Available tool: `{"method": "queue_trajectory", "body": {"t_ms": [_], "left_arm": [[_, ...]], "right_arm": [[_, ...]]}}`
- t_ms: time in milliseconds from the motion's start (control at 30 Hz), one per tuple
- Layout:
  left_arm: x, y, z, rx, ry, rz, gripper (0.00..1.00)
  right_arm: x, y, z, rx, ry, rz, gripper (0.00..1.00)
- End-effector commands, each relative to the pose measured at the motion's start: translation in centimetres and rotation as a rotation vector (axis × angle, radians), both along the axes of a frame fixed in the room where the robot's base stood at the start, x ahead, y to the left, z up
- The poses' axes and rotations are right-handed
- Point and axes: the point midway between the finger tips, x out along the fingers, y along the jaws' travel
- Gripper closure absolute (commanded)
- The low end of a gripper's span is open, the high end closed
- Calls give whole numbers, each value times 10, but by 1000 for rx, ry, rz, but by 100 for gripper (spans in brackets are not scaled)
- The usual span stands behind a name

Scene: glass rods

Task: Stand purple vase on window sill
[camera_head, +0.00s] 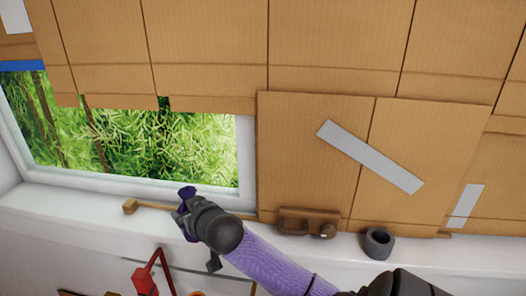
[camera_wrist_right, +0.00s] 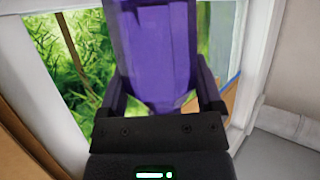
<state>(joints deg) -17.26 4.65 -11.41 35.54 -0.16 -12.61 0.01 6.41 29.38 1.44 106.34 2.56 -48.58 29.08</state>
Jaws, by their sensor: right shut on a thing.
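The purple vase (camera_head: 187,194) shows only in small part in the head view, mostly hidden by my right gripper (camera_head: 186,211). In the right wrist view the vase (camera_wrist_right: 156,45) fills the space between the two fingers, and the gripper is shut on it. The white window sill (camera_head: 65,202) runs below the window. In the head view the vase and gripper overlap the sill in front of the window's lower right part; I cannot tell whether the vase touches the sill. My left gripper is not in view.
A wooden stick with a block end (camera_head: 130,207) lies along the sill, passing behind my gripper. A brown case (camera_head: 308,221) and a dark ring-shaped pot (camera_head: 378,242) stand further right. Cardboard (camera_head: 320,150) covers the wall. A red object (camera_head: 146,281) is below. The sill's left part looks clear.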

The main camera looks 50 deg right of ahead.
Motion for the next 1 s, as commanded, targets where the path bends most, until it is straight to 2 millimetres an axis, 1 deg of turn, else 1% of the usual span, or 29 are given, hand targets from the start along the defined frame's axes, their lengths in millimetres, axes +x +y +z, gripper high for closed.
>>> {"method": "queue_trajectory", "body": {"t_ms": [33, 100, 200, 300, 367, 500, 567, 733, 833, 1000], "left_arm": [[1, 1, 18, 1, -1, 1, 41], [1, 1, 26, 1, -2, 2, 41], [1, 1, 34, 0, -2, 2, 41], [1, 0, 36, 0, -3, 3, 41], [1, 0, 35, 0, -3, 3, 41], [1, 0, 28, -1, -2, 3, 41], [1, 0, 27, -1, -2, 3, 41], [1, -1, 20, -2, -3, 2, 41], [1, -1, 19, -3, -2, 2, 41], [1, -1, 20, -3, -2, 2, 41]], "right_arm": [[3, -15, 24, -4, -3, -8, 96], [6, -32, 39, -3, -2, -18, 96], [8, -49, 54, 0, -2, -28, 96], [9, -57, 58, 1, 1, -33, 96], [9, -59, 50, 3, 3, -34, 96], [8, -59, 12, 2, 6, -35, 96], [8, -59, 2, 3, 4, -33, 96], [9, -59, -33, 3, 4, -34, 96], [9, -59, -42, 1, 3, -33, 96], [9, -58, -41, 1, 1, -33, 96]]}}
